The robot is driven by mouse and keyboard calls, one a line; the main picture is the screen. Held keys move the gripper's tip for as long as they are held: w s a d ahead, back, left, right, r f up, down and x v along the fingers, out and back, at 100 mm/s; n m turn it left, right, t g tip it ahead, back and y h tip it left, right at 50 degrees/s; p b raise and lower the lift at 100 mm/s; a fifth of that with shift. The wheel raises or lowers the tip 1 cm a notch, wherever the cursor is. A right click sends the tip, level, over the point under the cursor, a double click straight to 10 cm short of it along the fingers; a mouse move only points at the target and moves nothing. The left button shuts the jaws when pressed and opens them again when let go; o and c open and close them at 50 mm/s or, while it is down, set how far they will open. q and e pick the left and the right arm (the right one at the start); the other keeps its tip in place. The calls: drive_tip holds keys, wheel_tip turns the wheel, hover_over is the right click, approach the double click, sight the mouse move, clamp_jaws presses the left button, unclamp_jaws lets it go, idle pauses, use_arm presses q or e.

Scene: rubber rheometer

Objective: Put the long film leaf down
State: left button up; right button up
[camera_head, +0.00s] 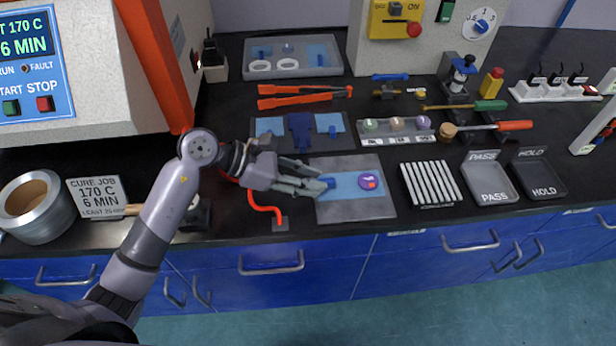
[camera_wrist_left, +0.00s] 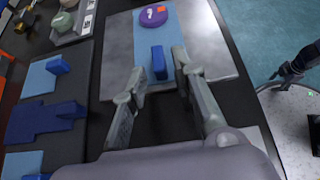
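The long film leaf is a light blue strip (camera_head: 347,181) lying flat on a grey plate (camera_head: 350,211), with a darker blue upright tab (camera_wrist_left: 158,63) near one end. A purple disc (camera_head: 370,180) sits on the leaf's other end. In the left wrist view the leaf (camera_wrist_left: 182,40) runs away beyond the fingers. My left gripper (camera_head: 322,185) is low over the plate at the tab end. Its fingers stand either side of the tab, with a visible gap on each side. In the head view the fingers hide part of that end. My right gripper is not seen.
A dark mat (camera_head: 262,147) behind holds light blue pieces and a dark blue tabbed piece (camera_head: 300,130). The bench's front edge is close to the plate.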

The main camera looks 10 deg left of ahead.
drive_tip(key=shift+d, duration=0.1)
use_arm(q)
drive_tip(key=shift+r, duration=0.15)
drive_tip(key=p+v, duration=0.2)
drive_tip(key=v, duration=0.1)
drive_tip(key=shift+d+r, duration=0.15)
drive_tip(key=shift+r, duration=0.2)
drive_tip(key=v, duration=0.9)
drive_tip(key=shift+r, duration=0.15)
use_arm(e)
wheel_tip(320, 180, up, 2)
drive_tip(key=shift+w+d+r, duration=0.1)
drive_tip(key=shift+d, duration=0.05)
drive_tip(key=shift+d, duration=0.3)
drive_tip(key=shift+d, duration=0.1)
